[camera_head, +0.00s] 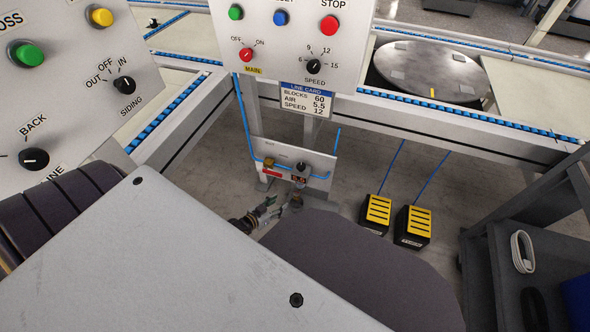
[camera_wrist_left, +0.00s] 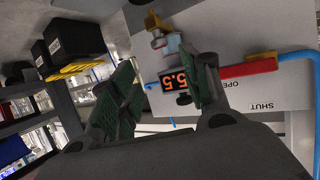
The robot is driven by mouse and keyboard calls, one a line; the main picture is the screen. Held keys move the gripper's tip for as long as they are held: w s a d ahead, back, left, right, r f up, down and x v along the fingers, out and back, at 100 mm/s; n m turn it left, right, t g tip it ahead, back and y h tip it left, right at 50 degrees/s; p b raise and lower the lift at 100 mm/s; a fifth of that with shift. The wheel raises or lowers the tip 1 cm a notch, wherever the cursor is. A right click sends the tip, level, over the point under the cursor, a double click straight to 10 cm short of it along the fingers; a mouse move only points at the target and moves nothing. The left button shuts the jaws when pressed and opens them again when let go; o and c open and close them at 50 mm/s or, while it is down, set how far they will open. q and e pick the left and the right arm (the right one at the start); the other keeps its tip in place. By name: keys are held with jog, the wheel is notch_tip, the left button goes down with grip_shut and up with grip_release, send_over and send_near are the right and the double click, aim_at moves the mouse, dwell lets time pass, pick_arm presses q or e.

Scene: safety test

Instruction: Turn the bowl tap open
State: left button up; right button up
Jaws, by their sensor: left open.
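The air unit on a pale panel (camera_head: 318,166) below the control box has a small display (camera_head: 298,179) reading 5.5. It shows upside down in the left wrist view (camera_wrist_left: 175,80). A greyish bowl (camera_wrist_left: 168,45) adjoins the display there, with a small yellow-orange part (camera_wrist_left: 151,20) at its end, seemingly the bowl tap. Its exact setting cannot be told. My left gripper (camera_head: 263,213) is open, beside and below the unit in the head view. In the left wrist view its green-padded fingers (camera_wrist_left: 160,98) stand apart, the right one overlapping the display. My right gripper is not in view.
A red lever (camera_wrist_left: 248,68) with a yellow end lies beside SHUT and OPEN lettering. Blue hose (camera_head: 251,130) runs along the panel. Two yellow-black pedals (camera_head: 378,210) stand on the floor to the right. A dark shelf frame (camera_head: 500,250) stands at far right.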

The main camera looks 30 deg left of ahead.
aim_at(296, 193)
pick_arm(q)
jog(key=shift+b+x, duration=2.4)
jog(key=shift+x, duration=2.35)
jog(key=shift+b+x, duration=0.5)
jog(key=shift+x, duration=0.45)
jog(key=shift+w+f+b, duration=0.3)
jog(key=shift+w, duration=0.15)
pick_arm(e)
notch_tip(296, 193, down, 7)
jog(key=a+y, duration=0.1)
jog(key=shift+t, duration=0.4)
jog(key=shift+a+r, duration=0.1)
pick_arm(q)
jog(key=shift+c, duration=0.5)
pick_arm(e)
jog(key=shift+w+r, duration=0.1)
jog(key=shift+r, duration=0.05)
pick_arm(q)
jog(key=c, duration=0.7)
jog(key=shift+d, duration=0.1)
jog(key=shift+c, duration=0.9)
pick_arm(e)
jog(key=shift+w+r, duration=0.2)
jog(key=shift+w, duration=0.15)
